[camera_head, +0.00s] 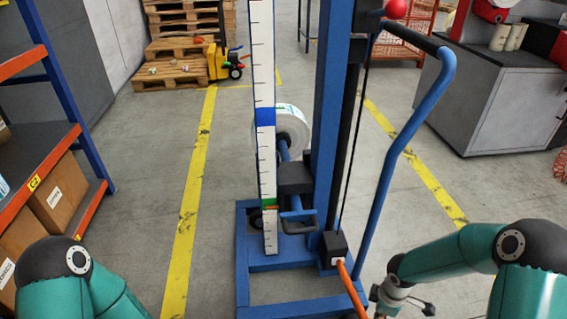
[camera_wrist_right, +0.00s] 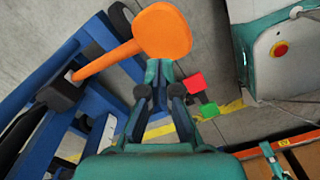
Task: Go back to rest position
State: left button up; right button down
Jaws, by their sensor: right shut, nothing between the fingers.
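My right arm comes in from the right in the head view. Its gripper (camera_head: 405,302) is low, right of the blue lift frame, near the bottom edge. In the right wrist view the gripper (camera_wrist_right: 159,66) is shut and empty. An orange lever with a round end (camera_wrist_right: 163,32) lies just past the fingertips; I cannot tell whether they touch. The lever also shows in the head view (camera_head: 351,289), running down from a black box on the lift. Of my left arm only teal and black links show at the lower left; its gripper is out of view.
The blue lift (camera_head: 337,100) has a white scale (camera_head: 263,80), a label roll (camera_head: 292,126) and a curved handle (camera_head: 400,145). A shelf with boxes (camera_head: 60,192) stands left, a grey cabinet (camera_head: 480,100) right, pallets (camera_head: 180,50) behind. Red (camera_wrist_right: 194,83) and green (camera_wrist_right: 209,110) blocks show in the wrist view.

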jog(key=s+a+f+m+g+y, duration=0.1)
jog(key=s+a+f+m+y, duration=0.1)
jog(key=s+a+m, duration=0.45)
jog(key=s+a+f+m+g+y, duration=0.1)
jog(key=s+a+f+m+y, duration=0.2)
jog(key=s+a, duration=0.65)
notch_tip(320, 180, up, 27)
jog(key=w+m+t+h+p, duration=0.1)
jog(key=m+p, duration=0.4)
jog(key=p, duration=2.2)
jog(key=shift+w+d+t, duration=0.4)
jog(key=shift+w+t, duration=0.35)
jog(key=shift+t, duration=0.05)
jog(key=shift+m, duration=0.25)
